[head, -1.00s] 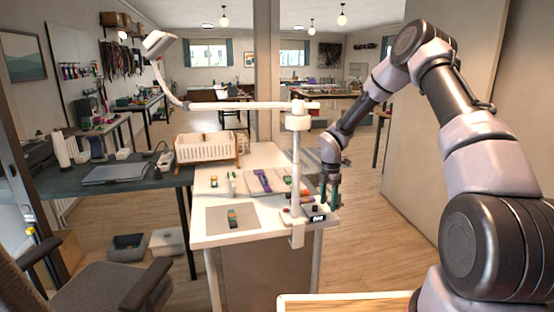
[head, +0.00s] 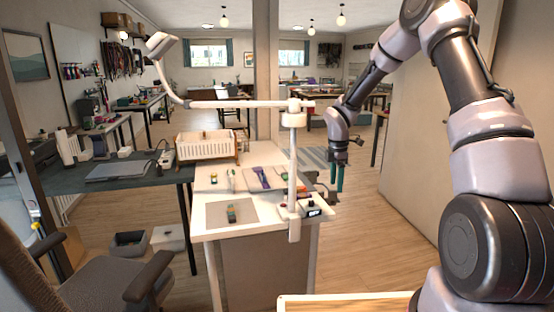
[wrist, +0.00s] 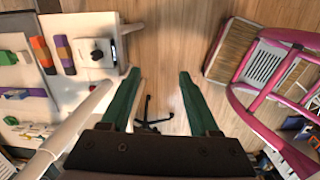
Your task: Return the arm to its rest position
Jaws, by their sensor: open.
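My gripper (head: 336,178) has green fingers and hangs just off the right edge of the white table (head: 215,237) in the head view. In the wrist view the two fingers of my gripper (wrist: 156,80) stand apart with nothing between them, over the wooden floor. My arm reaches in from the right side of the head view, bent upward at the elbow, with the hand pointing down. The elbow top is cut off by the upper picture edge.
A white lamp post (head: 294,165) with a long arm is clamped to the table's right edge, close to my gripper. A white slatted rack (head: 205,145) stands at the table's back. The wrist view shows a pink-framed cart (wrist: 270,85) at right. Open floor (head: 365,235) lies right of the table.

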